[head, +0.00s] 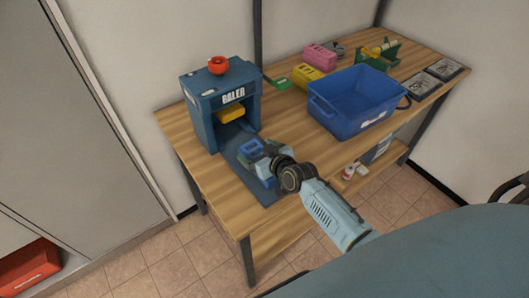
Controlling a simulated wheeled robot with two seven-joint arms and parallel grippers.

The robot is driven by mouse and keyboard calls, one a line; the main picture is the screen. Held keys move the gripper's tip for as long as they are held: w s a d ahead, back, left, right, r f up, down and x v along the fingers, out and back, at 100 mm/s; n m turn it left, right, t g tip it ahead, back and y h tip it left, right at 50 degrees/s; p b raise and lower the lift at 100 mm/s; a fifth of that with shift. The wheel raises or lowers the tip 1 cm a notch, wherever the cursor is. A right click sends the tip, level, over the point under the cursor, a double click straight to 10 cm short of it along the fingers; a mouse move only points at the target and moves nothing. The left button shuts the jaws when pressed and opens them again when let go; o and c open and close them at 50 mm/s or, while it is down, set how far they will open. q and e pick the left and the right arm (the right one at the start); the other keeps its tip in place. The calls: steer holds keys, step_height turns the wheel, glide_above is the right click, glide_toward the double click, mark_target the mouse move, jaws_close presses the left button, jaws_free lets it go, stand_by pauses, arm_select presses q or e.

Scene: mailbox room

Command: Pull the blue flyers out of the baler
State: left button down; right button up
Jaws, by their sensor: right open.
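The baler (200,118) is a dark blue box with a white "BALER" label, standing at the left end of the wooden table. A yellow block (232,114) shows inside its front opening, and a dark blue tray (262,193) reaches out from it. A small bright blue piece (250,146) sits over the tray in front of the opening; it may be the blue flyers, but it is too small to be sure. My right gripper (258,155) is open at this piece, above the tray. Its fingers and wrist partly hide the piece, and I cannot tell whether they touch. My left gripper is out of view.
A red knob-like object (218,64) tops the baler. A blue bin (345,117) stands right of it. Behind are yellow (306,75) and pink (319,56) blocks and a green holder (378,51). Bare tabletop (300,125) lies between baler and bin.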

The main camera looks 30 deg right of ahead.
steer(key=p+v, duration=0.1)
steer(key=v, duration=1.2)
steer(key=shift+s, duration=0.1)
steer(key=shift+a, duration=0.1)
